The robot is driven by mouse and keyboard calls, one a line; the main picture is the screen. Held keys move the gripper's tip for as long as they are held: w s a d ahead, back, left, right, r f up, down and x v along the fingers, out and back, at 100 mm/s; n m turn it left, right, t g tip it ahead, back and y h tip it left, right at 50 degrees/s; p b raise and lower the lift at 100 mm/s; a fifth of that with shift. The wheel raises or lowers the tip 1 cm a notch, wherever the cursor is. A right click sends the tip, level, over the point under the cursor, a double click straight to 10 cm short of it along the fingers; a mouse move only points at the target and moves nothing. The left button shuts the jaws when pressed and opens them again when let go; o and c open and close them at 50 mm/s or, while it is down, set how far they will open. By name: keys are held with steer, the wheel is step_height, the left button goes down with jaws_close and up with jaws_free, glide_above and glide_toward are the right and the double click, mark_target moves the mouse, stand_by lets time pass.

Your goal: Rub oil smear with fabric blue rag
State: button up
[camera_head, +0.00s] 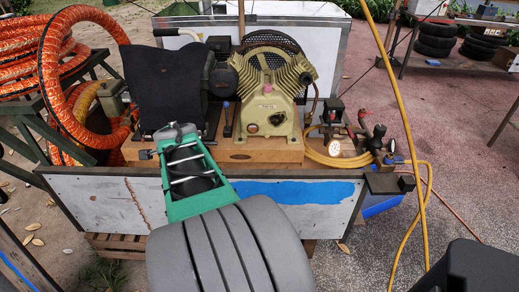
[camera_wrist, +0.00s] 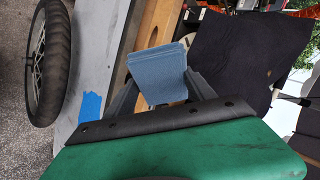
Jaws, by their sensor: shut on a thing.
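My gripper (camera_wrist: 165,90) is shut on a folded blue fabric rag (camera_wrist: 157,66), which sticks out beyond the dark fingers in the wrist view. In the head view my green arm end reaches to the front left of the cart, beside the wooden deck (camera_head: 262,151); the rag cannot be made out there. The rag's far end lies over or near the deck's edge in the wrist view; I cannot tell whether it touches. I cannot clearly identify an oil smear in either view.
A beige compressor (camera_head: 268,98) stands on the deck, with a black cloth-like cover (camera_head: 165,88) to its left. Hoses and valves (camera_head: 365,140) are at right. The cart's pale front panel (camera_head: 110,204) bears a blue patch (camera_head: 292,192). A wheel (camera_wrist: 47,60) shows in the wrist view.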

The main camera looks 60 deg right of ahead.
steer(key=s+d+f+m+g+h+b, duration=0.3)
steer(key=s+d+m+g+h+b, duration=0.4)
steer(key=s+d+m+h, duration=0.85)
steer(key=shift+s+d+r+n+t+y+p, duration=0.15)
steer(key=shift+d+n+y+p, duration=0.45)
steer(key=shift+d, duration=0.8)
steer(key=shift+d+f+n+t+y+p, duration=0.1)
steer(key=shift+d+n+y+p, duration=0.25)
steer(key=shift+d+y, duration=0.8)
steer(key=shift+s+d+r+n+t+y+p, duration=0.15)
steer(key=shift+d+n+y+p, duration=0.3)
steer(key=shift+d, duration=1.25)
steer(key=shift+w+d+f+b, duration=0.1)
steer(key=shift+w+d+b, duration=0.3)
steer(key=shift+d, duration=0.15)
steer(key=shift+s, duration=0.15)
steer(key=shift+s+d+b, duration=0.3)
steer(key=shift+s+d, duration=0.1)
steer(key=shift+s, duration=0.4)
steer(key=shift+s+d+b, duration=0.3)
steer(key=shift+s+d, duration=0.05)
steer(key=shift+s, duration=0.45)
steer(key=shift+s+d+b, duration=0.3)
steer(key=shift+s+d, duration=0.2)
steer(key=shift+s, duration=0.35)
steer(key=shift+s+d+b, duration=0.3)
steer(key=shift+s+d, duration=0.2)
steer(key=shift+s, duration=0.3)
steer(key=shift+f+b, duration=0.1)
steer(key=shift+b, duration=0.2)
